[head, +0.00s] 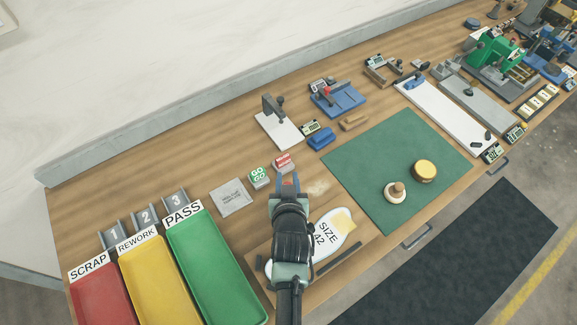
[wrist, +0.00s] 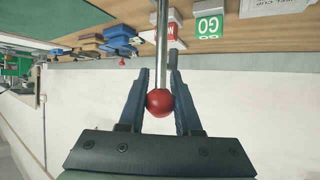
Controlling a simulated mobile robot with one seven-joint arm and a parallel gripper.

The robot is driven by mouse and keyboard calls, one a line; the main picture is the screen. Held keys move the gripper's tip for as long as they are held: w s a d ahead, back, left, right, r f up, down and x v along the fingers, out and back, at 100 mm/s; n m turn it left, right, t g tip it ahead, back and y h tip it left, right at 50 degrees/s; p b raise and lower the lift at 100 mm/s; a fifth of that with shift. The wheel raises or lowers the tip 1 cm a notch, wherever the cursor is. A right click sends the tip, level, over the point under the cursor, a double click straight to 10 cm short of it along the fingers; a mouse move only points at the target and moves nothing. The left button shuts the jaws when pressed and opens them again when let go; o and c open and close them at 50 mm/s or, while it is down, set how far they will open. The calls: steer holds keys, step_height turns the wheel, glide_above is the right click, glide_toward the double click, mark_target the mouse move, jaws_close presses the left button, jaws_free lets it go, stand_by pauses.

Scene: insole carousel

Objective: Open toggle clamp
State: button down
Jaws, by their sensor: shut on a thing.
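In the wrist view, a thin metal lever (wrist: 162,50) ends in a red ball knob (wrist: 160,102). I take this as the toggle clamp's handle. My gripper (wrist: 160,75) has its two dark fingers on either side of the knob and lever, shut on them. In the head view, my gripper (head: 288,182) is above the near edge of the bench, by a wooden board with an insole marked SIZE 42 (head: 328,236). My arm hides the knob and the clamp's base there, so I cannot tell the lever's angle.
Green GO (head: 258,177) and red (head: 283,162) blocks stand just beyond my gripper. Red (head: 100,295), yellow (head: 155,285) and green (head: 215,265) trays are at left. A green mat (head: 375,150) with two round items lies to the right. A blue fixture (head: 338,98) stands farther back.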

steer(key=shift+w+a+f+n+g+h, duration=0.3)
steer(key=shift+w+a+f+g, duration=0.2)
steer(key=shift+w+g, duration=0.1)
steer(key=shift+w+a+f+n+g+h, duration=0.2)
steer(key=shift+w+a+f+g+h, duration=0.2)
steer(key=shift+w+g, duration=0.2)
steer(key=shift+a+f, duration=0.1)
steer(key=shift+f, duration=0.05)
steer(key=c, duration=0.6)
jaws_free()
steer(key=shift+w, duration=0.1)
steer(key=v, duration=1.3)
steer(key=shift+b, duration=0.3)
